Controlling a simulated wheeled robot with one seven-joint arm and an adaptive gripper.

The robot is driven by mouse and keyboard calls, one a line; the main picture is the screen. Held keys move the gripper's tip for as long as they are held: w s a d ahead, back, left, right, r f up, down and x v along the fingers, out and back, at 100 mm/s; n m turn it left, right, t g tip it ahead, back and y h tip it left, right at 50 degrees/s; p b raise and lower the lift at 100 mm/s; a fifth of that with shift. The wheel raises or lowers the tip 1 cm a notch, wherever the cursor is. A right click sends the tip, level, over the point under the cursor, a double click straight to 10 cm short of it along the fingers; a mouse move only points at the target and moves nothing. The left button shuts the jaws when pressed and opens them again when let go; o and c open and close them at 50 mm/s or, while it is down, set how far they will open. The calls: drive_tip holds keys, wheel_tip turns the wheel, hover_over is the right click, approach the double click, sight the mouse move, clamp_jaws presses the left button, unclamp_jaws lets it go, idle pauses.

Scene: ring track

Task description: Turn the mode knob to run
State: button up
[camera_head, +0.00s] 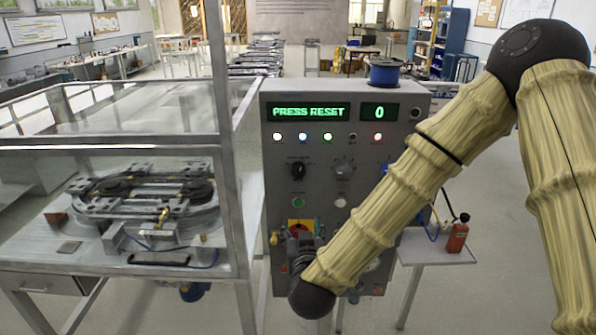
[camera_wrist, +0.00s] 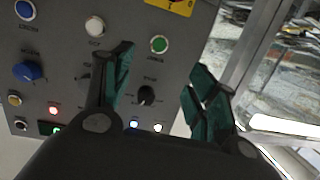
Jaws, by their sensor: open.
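A grey control panel (camera_head: 320,130) carries several knobs; their labels are too small to read, so I cannot tell for sure which is the mode knob. A black knob (camera_head: 298,170) with a light pointer sits at the upper left, above a green button (camera_head: 298,202). A grey knob (camera_head: 342,168) sits to its right. In the wrist view, turned over, the black knob (camera_wrist: 147,95) shows between my fingers, and a blue knob (camera_wrist: 27,72) is at left. My gripper (camera_wrist: 160,64) is open and empty. In the head view my gripper (camera_head: 301,242) is low before the panel, below the black knob.
The panel display (camera_head: 308,111) reads PRESS RESET and 0. A red knob on a yellow plate (camera_head: 300,227) is near my gripper. A glass-sided frame (camera_head: 225,150) with a ring track (camera_head: 150,195) stands at left. A red bottle (camera_head: 457,235) stands on a right-hand shelf.

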drive_tip(key=t+h, duration=0.1)
drive_tip(key=t, duration=0.1)
approach(298, 172)
drive_tip(key=s, duration=0.2)
drive_tip(key=shift+m, duration=0.3)
drive_tip(key=w+p, duration=0.4)
drive_tip(key=w, duration=0.7)
drive_tip(key=shift+w+p, duration=0.1)
drive_tip(key=shift+p, duration=0.3)
drive_tip(key=shift+c, duration=0.2)
drive_tip(key=c, duration=1)
